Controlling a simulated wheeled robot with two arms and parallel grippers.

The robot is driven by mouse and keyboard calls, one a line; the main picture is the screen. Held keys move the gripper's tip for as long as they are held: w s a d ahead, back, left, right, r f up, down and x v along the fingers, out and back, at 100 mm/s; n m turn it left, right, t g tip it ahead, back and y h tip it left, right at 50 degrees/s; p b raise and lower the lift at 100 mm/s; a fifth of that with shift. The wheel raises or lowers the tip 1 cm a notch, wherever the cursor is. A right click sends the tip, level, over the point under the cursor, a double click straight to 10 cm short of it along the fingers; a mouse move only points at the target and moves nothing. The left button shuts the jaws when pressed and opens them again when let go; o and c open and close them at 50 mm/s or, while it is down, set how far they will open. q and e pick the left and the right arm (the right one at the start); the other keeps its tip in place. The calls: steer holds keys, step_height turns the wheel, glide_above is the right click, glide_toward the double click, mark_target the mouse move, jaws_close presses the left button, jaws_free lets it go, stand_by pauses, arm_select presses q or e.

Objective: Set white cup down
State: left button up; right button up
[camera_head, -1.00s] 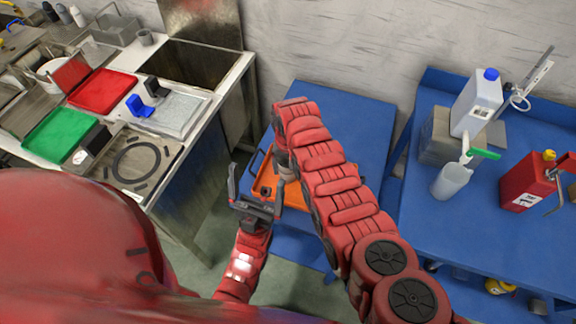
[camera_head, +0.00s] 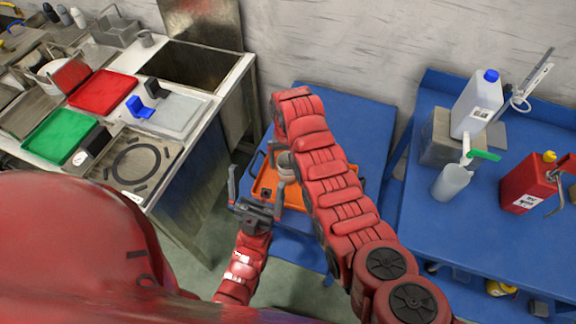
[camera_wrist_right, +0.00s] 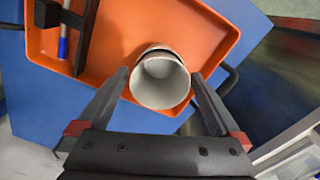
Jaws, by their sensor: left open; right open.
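The white cup (camera_wrist_right: 161,84) is on the orange tray (camera_wrist_right: 216,40), near its edge, with its open mouth towards the right wrist camera. My right gripper (camera_wrist_right: 160,74) is open, with one finger on each side of the cup and gaps showing beside it. In the head view the cup (camera_head: 286,162) shows beside my right arm, which hides much of the tray (camera_head: 293,197) and most of that gripper. My left gripper (camera_head: 257,180) is open and empty, just left of the tray in the head view.
A dark holder with a blue pen (camera_wrist_right: 64,38) sits in the tray. The tray is on a blue table (camera_head: 350,110). A metal workbench (camera_head: 205,140) with coloured trays stands left. Another blue table (camera_head: 425,215) at right holds bottles and a red can (camera_head: 527,185).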

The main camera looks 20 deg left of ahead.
step_height(320, 180, up, 8)
stand_by(0.7)
